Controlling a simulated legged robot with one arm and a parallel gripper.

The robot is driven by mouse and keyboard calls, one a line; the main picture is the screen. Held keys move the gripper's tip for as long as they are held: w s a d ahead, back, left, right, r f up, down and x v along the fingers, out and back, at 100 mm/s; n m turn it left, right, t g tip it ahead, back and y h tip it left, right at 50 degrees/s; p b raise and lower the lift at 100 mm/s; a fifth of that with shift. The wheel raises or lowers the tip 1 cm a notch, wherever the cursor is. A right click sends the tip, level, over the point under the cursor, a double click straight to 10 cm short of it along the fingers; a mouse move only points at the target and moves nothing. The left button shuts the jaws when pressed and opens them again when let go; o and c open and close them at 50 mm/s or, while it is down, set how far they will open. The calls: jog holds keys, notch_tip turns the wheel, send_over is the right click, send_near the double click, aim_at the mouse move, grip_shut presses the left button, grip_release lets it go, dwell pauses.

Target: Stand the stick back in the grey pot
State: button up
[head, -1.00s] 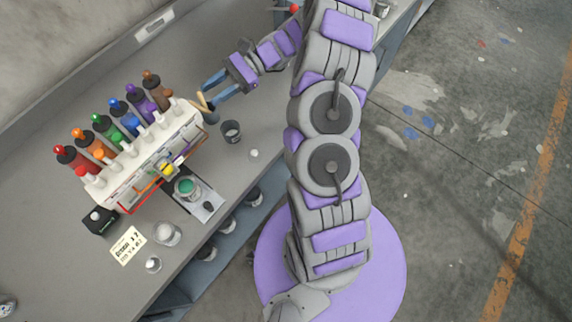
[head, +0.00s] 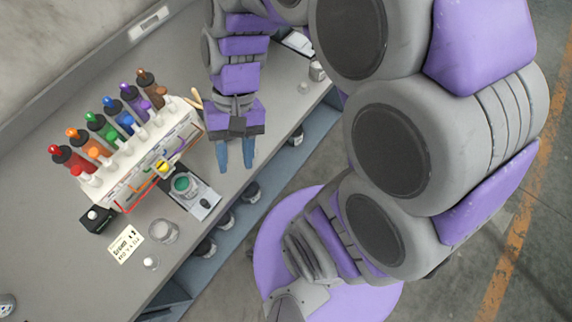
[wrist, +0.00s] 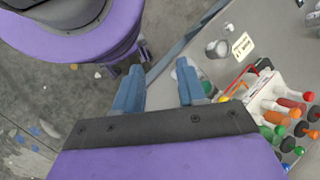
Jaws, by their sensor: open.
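A tan wooden stick (head: 196,97) shows at the right end of the bottle rack in the head view. Its lower end is hidden, so I cannot tell what it rests in or on. No grey pot can be made out for certain now; the bench just right of the rack is covered by my gripper. My gripper (head: 235,154) is open, its blue fingers pointing toward the bench's front edge, to the right of the stick and apart from it. In the wrist view my gripper (wrist: 159,90) shows nothing between its fingertips.
The white rack (head: 150,165) holds several coloured bottles. In front are a green-filled cup on a small scale (head: 203,205), a clear jar (head: 163,231) and a written card (head: 126,243). A small cup (head: 318,71) stands farther right.

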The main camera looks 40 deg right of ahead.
jog(key=s+d+n+t+h, duration=0.2)
jog(key=s+d+h, duration=0.2)
jog(key=s+d, duration=0.2)
jog(key=shift+s+n, duration=0.4)
jog(key=shift+s, duration=0.55)
jog(key=shift+d, duration=0.1)
dwell(0.3)
